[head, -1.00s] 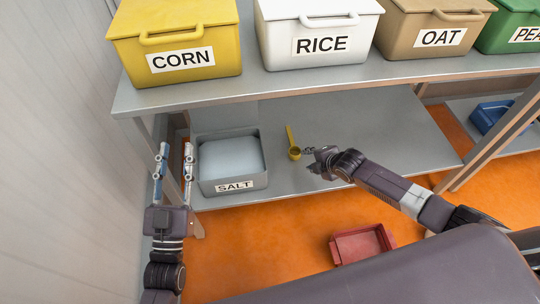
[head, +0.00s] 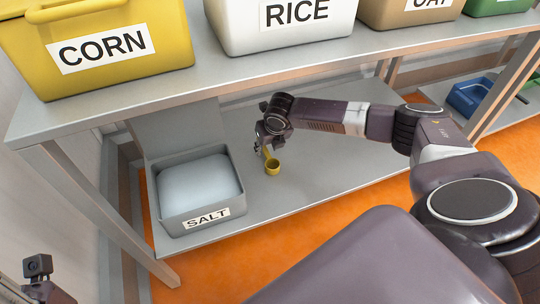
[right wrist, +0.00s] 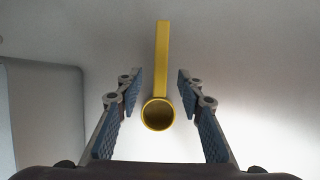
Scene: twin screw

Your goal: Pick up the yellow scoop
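The yellow scoop (head: 272,167) is on the grey lower shelf, to the right of the salt bin. Its round cup shows in the head view, and my right gripper (head: 262,143) partly covers its handle. In the right wrist view the whole scoop (right wrist: 162,50) shows, cup nearest and handle pointing away. My right gripper (right wrist: 160,98) is open there, its two blue-padded fingers on either side of the scoop with a gap to each side. Only a dark part of my left arm shows at the lower left of the head view; its fingers are out of the picture.
The grey salt bin (head: 164,214) stands on the lower shelf (head: 290,190). The upper shelf (head: 100,105) hangs above, bearing the yellow corn bin (head: 150,75), the white rice bin (head: 240,35) and others. The shelf is clear right of the scoop.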

